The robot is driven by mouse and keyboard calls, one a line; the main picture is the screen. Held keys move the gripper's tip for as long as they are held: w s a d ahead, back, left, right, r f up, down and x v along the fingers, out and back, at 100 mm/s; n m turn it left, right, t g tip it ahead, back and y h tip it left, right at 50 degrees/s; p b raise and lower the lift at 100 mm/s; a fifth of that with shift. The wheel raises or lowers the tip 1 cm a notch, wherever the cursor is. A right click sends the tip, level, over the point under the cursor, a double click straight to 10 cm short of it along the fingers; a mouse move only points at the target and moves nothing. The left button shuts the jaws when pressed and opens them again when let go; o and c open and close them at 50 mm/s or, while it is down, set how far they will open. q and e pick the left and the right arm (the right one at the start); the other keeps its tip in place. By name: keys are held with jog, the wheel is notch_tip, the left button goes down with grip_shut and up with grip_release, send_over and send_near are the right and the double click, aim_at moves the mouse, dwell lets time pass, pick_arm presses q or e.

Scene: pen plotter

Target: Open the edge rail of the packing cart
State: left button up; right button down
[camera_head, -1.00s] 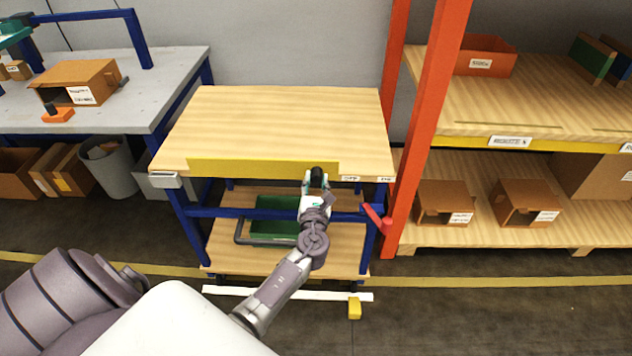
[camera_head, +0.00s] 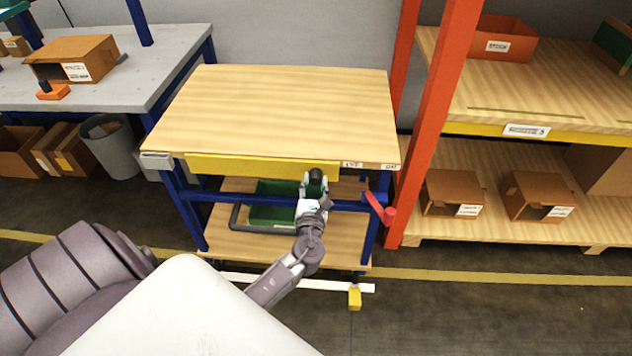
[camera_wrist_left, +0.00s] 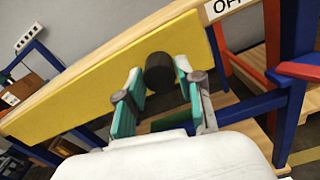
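The packing cart has a light wooden top (camera_head: 275,110) on a blue frame. The edge rail (camera_head: 250,167) is a yellow strip along its front edge, roughly level with the top; it also fills much of the left wrist view (camera_wrist_left: 90,95). A black round knob (camera_wrist_left: 160,72) stands out from the rail near its right end. My left gripper (camera_head: 314,182) is in front of this knob. In the left wrist view its teal fingers (camera_wrist_left: 160,88) are apart, one on each side of the knob, with gaps showing. My right gripper is in neither view.
A red lever (camera_head: 380,210) sticks out at the cart's right front. A green bin (camera_head: 270,203) is on the lower shelf. An orange rack post (camera_head: 430,120) stands close right, and a grey bench (camera_head: 150,85) stands left.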

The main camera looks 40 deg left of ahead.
pick_arm(q)
jog(key=o, duration=0.3)
jog(key=shift+o, duration=0.2)
jog(key=v, duration=1.2)
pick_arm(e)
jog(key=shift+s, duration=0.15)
